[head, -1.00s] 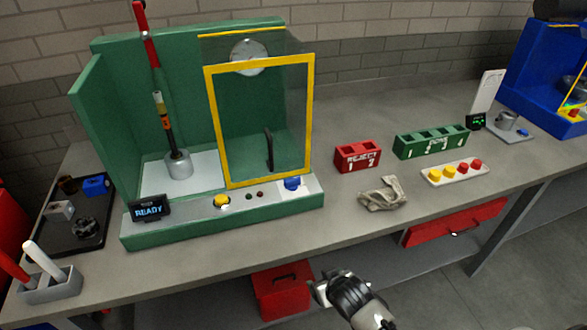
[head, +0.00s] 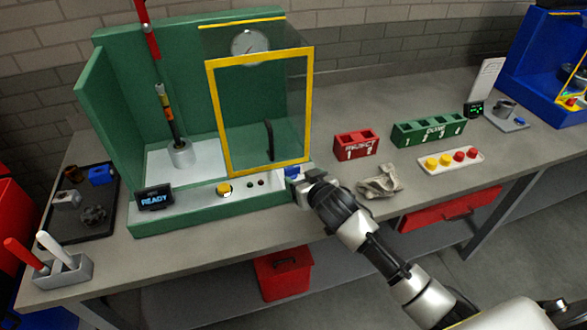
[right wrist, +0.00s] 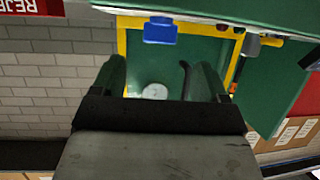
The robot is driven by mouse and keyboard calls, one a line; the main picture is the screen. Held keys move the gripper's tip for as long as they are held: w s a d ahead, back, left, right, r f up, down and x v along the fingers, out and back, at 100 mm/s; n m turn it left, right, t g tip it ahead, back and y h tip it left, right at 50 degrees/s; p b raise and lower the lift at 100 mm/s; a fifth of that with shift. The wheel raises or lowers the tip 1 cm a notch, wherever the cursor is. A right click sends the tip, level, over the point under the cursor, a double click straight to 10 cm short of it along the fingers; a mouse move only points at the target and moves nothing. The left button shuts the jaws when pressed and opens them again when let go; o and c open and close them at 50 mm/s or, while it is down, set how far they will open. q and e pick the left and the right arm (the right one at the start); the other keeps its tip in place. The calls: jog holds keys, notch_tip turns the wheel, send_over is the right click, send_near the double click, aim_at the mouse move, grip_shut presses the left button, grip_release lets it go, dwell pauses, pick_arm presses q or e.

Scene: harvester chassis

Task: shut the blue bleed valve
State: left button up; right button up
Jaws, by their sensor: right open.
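The blue bleed valve (head: 291,171) sits at the right end of the green test station's front ledge. In the head view it is partly hidden by my right gripper (head: 300,180), which is close to it. In the right wrist view the blue valve (right wrist: 160,30) shows clearly near the top, beyond the fingertips. My right gripper (right wrist: 160,75) is open there, with nothing between its fingers, and I see no contact with the valve. My left gripper is out of view.
A crumpled grey cloth-like item (head: 380,184), a red reject rack (head: 356,145) and a white tray (head: 432,168) lie to the right.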

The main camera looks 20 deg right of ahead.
aim_at(293, 170)
jog(key=x, duration=0.7)
jog(key=shift+w+f+p, duration=0.2)
jog(key=shift+w+p, duration=0.05)
jog(key=shift+p, duration=0.1)
jog(key=c, duration=0.9)
